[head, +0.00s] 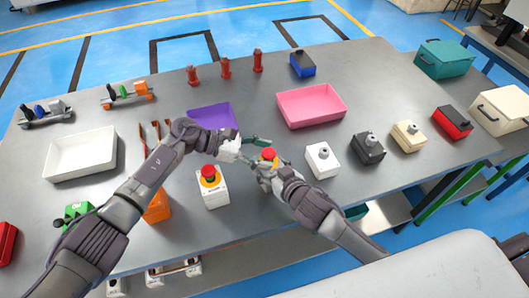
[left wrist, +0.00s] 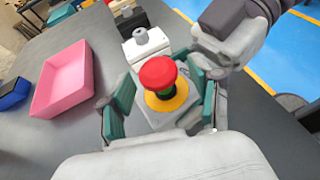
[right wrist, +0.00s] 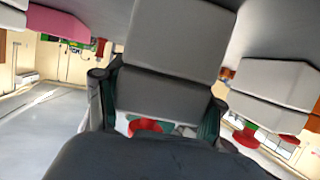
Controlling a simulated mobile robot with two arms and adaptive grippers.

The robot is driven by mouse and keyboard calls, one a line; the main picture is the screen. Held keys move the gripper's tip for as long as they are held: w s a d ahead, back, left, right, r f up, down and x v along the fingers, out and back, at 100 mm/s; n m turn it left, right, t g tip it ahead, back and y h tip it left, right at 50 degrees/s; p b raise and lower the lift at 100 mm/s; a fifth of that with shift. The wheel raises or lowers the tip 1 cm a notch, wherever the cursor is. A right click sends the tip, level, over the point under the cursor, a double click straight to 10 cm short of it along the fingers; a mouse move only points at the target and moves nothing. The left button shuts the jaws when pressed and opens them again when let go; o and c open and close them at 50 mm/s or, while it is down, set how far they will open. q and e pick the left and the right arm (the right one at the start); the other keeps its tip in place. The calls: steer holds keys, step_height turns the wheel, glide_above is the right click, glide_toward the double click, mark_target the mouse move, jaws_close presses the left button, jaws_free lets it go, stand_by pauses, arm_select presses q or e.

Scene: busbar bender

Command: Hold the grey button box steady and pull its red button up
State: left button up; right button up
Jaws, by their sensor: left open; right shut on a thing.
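The grey button box (left wrist: 168,112) stands on the table, its red button (left wrist: 158,74) on top inside a yellow ring. In the head view the red button (head: 268,154) shows, but the box is mostly hidden by my grippers. My left gripper (head: 257,150) is open, its teal fingers on either side of the button in the left wrist view (left wrist: 163,92); whether they touch it I cannot tell. My right gripper (head: 267,172) is shut on the box, whose grey side (right wrist: 172,50) fills the gap between its fingers in the right wrist view.
A white box with a red button (head: 211,188) stands just left, and a white box with a grey knob (head: 322,159) just right. A purple tray (head: 213,117) and a pink tray (head: 312,106) lie behind. More knob boxes stand farther right.

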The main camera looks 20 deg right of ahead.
arm_select(q)
steer(key=v, duration=1.1)
steer(key=shift+a+r, duration=0.2)
steer(key=shift+a, duration=0.1)
steer(key=shift+w, duration=0.1)
arm_select(e)
steer(key=o, duration=1.4)
